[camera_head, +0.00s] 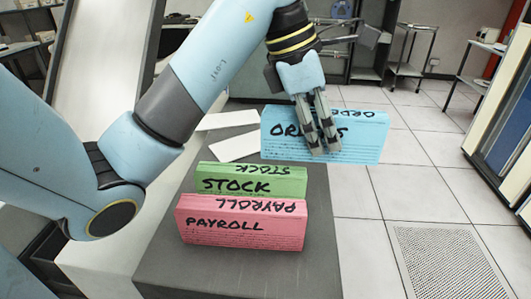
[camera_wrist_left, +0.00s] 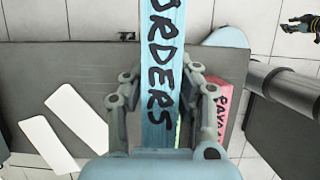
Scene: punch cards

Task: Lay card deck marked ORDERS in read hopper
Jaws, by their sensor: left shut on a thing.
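The blue card deck marked ORDERS (camera_head: 350,147) is held by my left gripper (camera_head: 322,150), whose fingers close over it. The deck looks raised near the far right edge of the dark grey top, partly past that edge. In the left wrist view the ORDERS deck (camera_wrist_left: 157,85) runs between the fingers of my left gripper (camera_wrist_left: 160,95). What looks like my right gripper (camera_wrist_left: 291,24) is small at the top right of the left wrist view; its jaw state is unclear. I cannot pick out the read hopper for certain.
A green STOCK deck (camera_head: 250,185) and a pink PAYROLL deck (camera_head: 240,226) stand on the dark grey top (camera_head: 240,276). Two white cards or sheets (camera_head: 232,147) lie behind them. Tiled floor is open to the right. A cabinet (camera_head: 505,130) stands at far right.

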